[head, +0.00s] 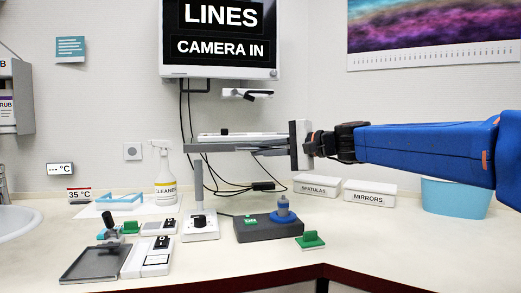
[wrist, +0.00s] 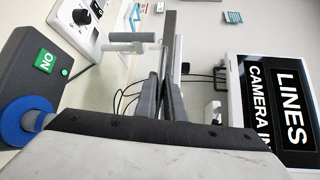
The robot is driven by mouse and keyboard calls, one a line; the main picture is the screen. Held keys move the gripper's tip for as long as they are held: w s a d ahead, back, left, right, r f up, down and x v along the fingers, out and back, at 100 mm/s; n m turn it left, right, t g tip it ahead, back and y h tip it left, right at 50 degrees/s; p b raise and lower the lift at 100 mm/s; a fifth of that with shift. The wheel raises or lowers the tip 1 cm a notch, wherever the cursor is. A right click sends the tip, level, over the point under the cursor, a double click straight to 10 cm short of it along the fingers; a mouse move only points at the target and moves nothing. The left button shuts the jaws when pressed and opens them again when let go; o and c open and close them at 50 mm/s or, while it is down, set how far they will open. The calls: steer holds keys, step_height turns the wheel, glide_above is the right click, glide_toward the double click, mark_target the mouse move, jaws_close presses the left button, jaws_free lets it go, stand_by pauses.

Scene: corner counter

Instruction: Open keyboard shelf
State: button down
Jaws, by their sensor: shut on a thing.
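The keyboard shelf (head: 235,136) is a thin, pale panel on a grey arm, out in front of the wall below the monitor. A small dark knob-like thing sits on its top at the left. In the wrist view the shelf shows nearly edge-on as a narrow grey strip (wrist: 169,35). My gripper (head: 277,142) reaches in from the right and is shut on the shelf's right end. In the wrist view its fingers (wrist: 162,97) close together on the strip. The exact contact is partly hidden by the fingers.
The monitor (head: 220,35) hangs above, with cables behind the shelf. Below stand a control box (head: 200,225), a dark box with a blue knob (head: 268,226), a cleaner bottle (head: 164,180) and labelled white boxes (head: 318,187).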

steer(key=c, duration=1.8)
jaws_free()
steer(key=shift+c, duration=0.2)
steer(key=shift+d, duration=0.1)
steer(key=v, duration=1.7)
steer(key=shift+s, duration=0.2)
steer(key=shift+d+f, duration=0.1)
